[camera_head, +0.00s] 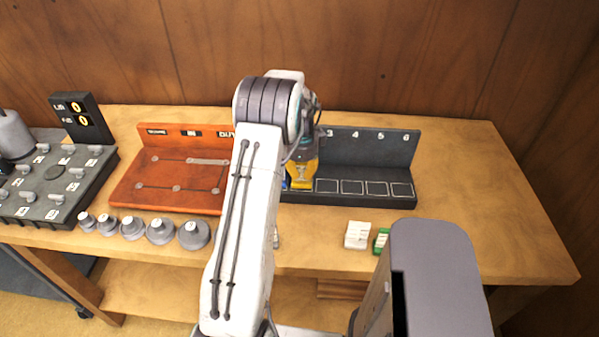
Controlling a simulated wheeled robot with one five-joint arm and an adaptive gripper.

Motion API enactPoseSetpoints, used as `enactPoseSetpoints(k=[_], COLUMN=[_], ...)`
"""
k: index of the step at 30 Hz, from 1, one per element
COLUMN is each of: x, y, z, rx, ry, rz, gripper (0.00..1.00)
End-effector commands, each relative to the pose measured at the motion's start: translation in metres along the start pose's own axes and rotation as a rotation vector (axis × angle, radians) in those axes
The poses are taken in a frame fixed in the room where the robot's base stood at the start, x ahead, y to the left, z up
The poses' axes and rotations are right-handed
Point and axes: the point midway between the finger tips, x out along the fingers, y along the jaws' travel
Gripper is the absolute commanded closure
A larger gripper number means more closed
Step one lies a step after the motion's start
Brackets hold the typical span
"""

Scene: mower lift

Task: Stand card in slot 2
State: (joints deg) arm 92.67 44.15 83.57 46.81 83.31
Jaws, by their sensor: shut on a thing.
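My gripper (300,178) is yellow at its end and points down at the dark slot rack, just left of the square under number 3. It is shut on the card, but the card is mostly hidden by my arm and fingers; only a small blue patch shows at the gripper's left side. The slot rack (370,150) has a raised back panel with numbers 3 to 6 showing and outlined squares along its front ledge. My arm covers the rack's left end, so slot 2 is hidden. I cannot tell whether the card touches the rack.
An orange board (160,185) stands left of my arm, with several round grey weights (132,228) in front. A dark panel with knobs (60,185) is at the far left. A white block (357,235) and a green one (381,240) lie before the rack. The table's right side is clear.

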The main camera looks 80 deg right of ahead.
Motion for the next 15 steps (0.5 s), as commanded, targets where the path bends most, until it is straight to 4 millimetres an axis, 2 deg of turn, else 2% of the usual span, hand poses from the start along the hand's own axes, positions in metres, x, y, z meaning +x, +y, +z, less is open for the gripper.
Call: enactPoseSetpoints(k=[5,6,12,15], x=[0.0033,0.0024,0.0022,0.0021], y=[0.0004,0.0003,0.0004,0.0004], z=[0.0003,0.0003,0.0004,0.0004], rx=[0.000,0.000,0.000,0.000], ry=[0.000,0.000,0.000,0.000], rz=[0.000,0.000,0.001,0.001], gripper=[1.00,0.82,0.64,0.63])
